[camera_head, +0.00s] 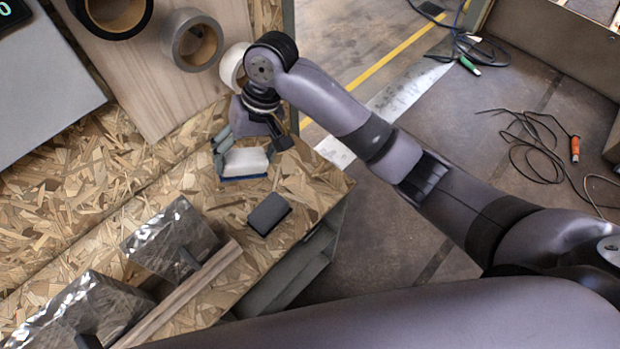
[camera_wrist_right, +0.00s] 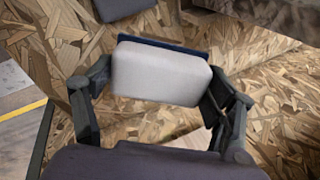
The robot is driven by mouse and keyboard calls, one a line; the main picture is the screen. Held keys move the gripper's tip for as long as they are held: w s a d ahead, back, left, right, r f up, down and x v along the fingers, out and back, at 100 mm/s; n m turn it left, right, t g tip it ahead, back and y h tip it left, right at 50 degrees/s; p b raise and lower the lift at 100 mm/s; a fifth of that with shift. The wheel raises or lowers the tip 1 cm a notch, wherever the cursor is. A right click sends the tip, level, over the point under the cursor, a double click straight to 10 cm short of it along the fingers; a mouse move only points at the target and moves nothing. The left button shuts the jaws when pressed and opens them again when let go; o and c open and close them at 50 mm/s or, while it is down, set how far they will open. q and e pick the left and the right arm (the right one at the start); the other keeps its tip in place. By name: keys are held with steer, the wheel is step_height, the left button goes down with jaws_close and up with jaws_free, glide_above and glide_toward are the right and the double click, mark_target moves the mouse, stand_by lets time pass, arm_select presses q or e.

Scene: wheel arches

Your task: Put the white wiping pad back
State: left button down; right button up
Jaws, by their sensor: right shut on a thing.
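The white wiping pad (camera_head: 246,161) has a pale, soft-looking block on a dark blue backing. It is at the chipboard bench near its right end; I cannot tell whether it touches the surface. My right gripper (camera_head: 251,145) comes from above and is shut on the pad, with a finger on either side. In the right wrist view the pad (camera_wrist_right: 160,74) sits between the fingers, its blue edge at the far side. A dark grey block (camera_head: 269,214) lies on the bench just below the pad in the head view. I do not see my left gripper.
Chipboard (camera_head: 130,185) left of the pad is clear. Cables (camera_head: 540,135) lie on the floor at right.

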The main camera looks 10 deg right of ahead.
steer(key=w+d+r+n+h, duration=0.1)
steer(key=d+r+n+h, duration=0.1)
steer(key=d, duration=0.5)
steer(key=w+d+r+n+h, duration=0.2)
steer(key=d+r+n, duration=0.1)
steer(key=d, duration=0.4)
steer(key=shift+t, duration=0.4)
steer(key=f, duration=1.4)
steer(key=shift+s+f+p, duration=0.2)
steer(key=shift+s+p, duration=0.05)
steer(key=shift+p, duration=0.1)
steer(key=shift+f, duration=2.7)
steer(key=o, duration=1)
arm_select(q)
steer(key=shift+d+r, duration=0.1)
steer(key=shift+r, duration=0.4)
arm_select(e)
steer(key=shift+r, duration=0.1)
arm_select(q)
steer(key=shift+f+b, duration=0.3)
steer(key=shift+f, duration=0.15)
arm_select(e)
step_height(320, 180, up, 12)
steer(key=shift+f, duration=0.1)
